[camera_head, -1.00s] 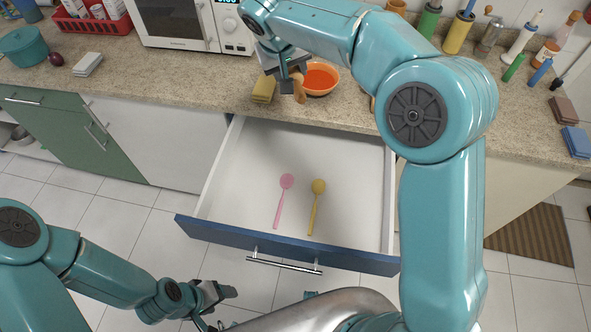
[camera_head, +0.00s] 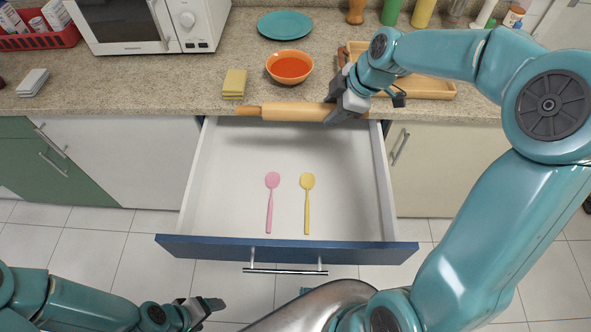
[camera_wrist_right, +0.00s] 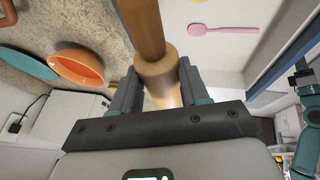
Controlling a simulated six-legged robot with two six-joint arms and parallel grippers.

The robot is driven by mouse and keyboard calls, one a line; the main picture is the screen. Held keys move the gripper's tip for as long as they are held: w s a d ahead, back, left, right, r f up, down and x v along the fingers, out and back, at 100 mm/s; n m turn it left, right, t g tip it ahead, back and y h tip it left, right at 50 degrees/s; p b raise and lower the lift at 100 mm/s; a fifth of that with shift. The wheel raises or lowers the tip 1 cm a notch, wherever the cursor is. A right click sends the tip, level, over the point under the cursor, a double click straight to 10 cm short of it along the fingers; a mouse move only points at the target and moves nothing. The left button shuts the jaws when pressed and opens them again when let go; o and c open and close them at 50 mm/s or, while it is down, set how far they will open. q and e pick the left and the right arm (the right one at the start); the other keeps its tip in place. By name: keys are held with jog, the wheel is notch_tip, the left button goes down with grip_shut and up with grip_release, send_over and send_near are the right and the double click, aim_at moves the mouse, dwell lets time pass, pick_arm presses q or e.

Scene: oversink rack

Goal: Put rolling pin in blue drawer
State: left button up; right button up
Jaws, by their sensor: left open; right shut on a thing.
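The wooden rolling pin (camera_head: 292,112) lies level along the counter's front edge, above the back of the open drawer. My right gripper (camera_head: 338,108) is shut on it near its right end; the right wrist view shows the rolling pin (camera_wrist_right: 144,25) between the two fingers (camera_wrist_right: 158,85). The blue-fronted drawer (camera_head: 290,247) is pulled out, with a white inside. A pink spoon (camera_head: 270,200) and a yellow spoon (camera_head: 307,205) lie on its floor, with bare floor around them. My left gripper (camera_head: 208,306) is open and empty at the lower left, in front of the drawer.
A white microwave (camera_head: 135,25) stands at the back left.

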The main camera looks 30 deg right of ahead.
notch_tip(320, 180, down, 20)
jog(key=shift+r+b, duration=0.1)
jog(key=shift+b, duration=0.75)
jog(key=shift+s+r, duration=0.15)
jog(key=shift+s, duration=0.05)
jog(key=shift+w+f, duration=0.15)
jog(key=shift+f, duration=0.1)
jog(key=shift+f+b, duration=0.2)
jog(key=shift+b, duration=0.45)
jog(key=shift+f+b, duration=0.25)
jog(key=shift+b, duration=0.05)
jog(key=o, duration=1.2)
jog(key=shift+r, duration=0.1)
